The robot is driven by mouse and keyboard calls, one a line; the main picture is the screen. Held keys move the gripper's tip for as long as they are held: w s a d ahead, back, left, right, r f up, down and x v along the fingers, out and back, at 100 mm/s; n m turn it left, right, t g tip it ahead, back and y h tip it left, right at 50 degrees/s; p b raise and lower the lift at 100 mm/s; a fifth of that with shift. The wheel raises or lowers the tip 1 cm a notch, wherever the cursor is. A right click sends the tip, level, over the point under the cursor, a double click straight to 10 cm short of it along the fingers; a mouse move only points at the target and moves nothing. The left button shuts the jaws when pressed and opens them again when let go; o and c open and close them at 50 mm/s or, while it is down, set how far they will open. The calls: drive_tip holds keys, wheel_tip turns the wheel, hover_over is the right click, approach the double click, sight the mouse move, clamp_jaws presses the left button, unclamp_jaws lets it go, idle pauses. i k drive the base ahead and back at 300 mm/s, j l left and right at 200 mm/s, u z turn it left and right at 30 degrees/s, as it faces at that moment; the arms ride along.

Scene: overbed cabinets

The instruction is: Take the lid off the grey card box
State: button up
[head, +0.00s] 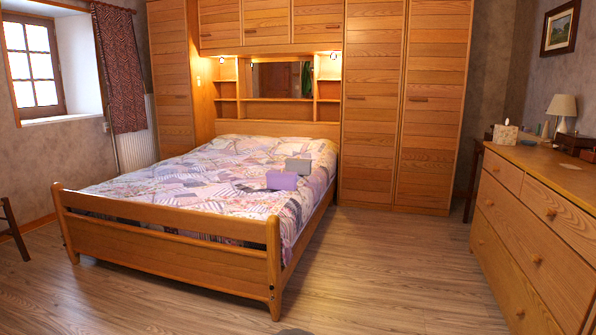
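Two small box shapes sit close together on the bed (160,190), towards its right side. The nearer one is a lavender-grey box (282,181). The other is a grey box (298,166) just behind it and slightly to the right. They are too small to tell where a lid meets a box, or whether the two touch. A flat dark patch (246,188) lies left of the lavender-grey box; I cannot tell if it is an object or part of the cover's pattern.
The wooden footboard (165,245) closes off the bed's near end. Open floor (390,270) lies right of the bed, up to a chest of drawers (530,235). Tall wardrobes (405,100) stand behind. A tissue box (505,134) and a lamp (561,107) stand on the chest.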

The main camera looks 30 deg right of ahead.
sight(298, 161)
drive_tip(key=i+l+z, duration=1.3)
drive_tip(key=i+z, duration=0.4)
drive_tip(key=i, duration=1.7)
drive_tip(key=i+u, duration=0.2)
drive_tip(key=i, duration=0.45)
drive_tip(key=i+l+u, duration=0.15)
drive_tip(key=i, duration=0.55)
drive_tip(key=i+j+u, duration=0.1)
drive_tip(key=u, duration=0.3)
drive_tip(key=i+u, duration=0.3)
drive_tip(key=u, duration=0.15)
drive_tip(key=i+l+u, duration=0.1)
drive_tip(key=u, duration=0.3)
drive_tip(key=i+l+u, duration=0.15)
drive_tip(key=i+u, duration=0.45)
drive_tip(key=u, duration=0.2)
